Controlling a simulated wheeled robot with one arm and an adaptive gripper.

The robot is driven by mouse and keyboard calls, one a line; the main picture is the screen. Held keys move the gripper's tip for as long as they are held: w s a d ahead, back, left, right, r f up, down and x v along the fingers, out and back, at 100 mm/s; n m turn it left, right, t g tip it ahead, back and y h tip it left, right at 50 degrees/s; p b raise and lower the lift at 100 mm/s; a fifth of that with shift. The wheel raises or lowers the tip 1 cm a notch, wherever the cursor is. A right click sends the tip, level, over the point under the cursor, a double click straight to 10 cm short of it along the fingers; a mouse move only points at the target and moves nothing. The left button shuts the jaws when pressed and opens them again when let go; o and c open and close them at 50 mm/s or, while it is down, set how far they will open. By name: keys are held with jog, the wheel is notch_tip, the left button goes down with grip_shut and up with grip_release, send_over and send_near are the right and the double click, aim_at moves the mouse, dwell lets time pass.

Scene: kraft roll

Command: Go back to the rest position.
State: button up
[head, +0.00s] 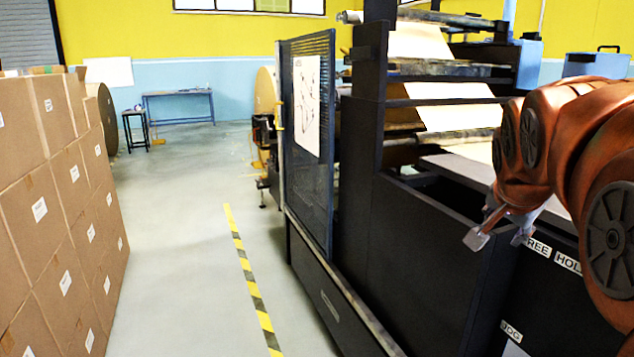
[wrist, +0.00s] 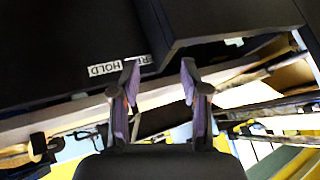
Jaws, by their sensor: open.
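My gripper (head: 500,238) is at the right in the head view, in front of the dark side of a big machine (head: 430,270). Its fingers are apart and nothing shows between them. In the wrist view my gripper (wrist: 160,75) shows two separated fingers with the machine's dark panels beyond them. My orange-brown arm fills the right edge of the head view. A white label (head: 553,255) with the word HOLD lies close behind the gripper. I cannot tell whether the fingers touch the machine.
Stacked cardboard boxes (head: 65,210) line the left. An open grey floor aisle (head: 185,250) with a yellow-black stripe (head: 250,285) runs between them and the machine. A dark mesh guard (head: 310,190) stands at the machine's near side. A blue table (head: 180,95) and a stool (head: 135,120) stand far back.

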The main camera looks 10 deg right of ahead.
jog(key=s+a+f+n+g+y+p, duration=0.2)
jog(key=s+a+n+g+p, duration=0.2)
jog(key=s+a+p, duration=0.5)
jog(key=s+a+f+n+g+y+p, duration=0.2)
jog(key=s+a+n+p, duration=0.7)
jog(key=s+a, duration=0.5)
jog(key=shift+s+g+y+p, duration=0.35)
jog(key=shift+g+y+p, duration=0.25)
jog(key=shift+g, duration=0.4)
jog(key=shift+a+n, duration=0.1)
jog(key=shift+n, duration=0.2)
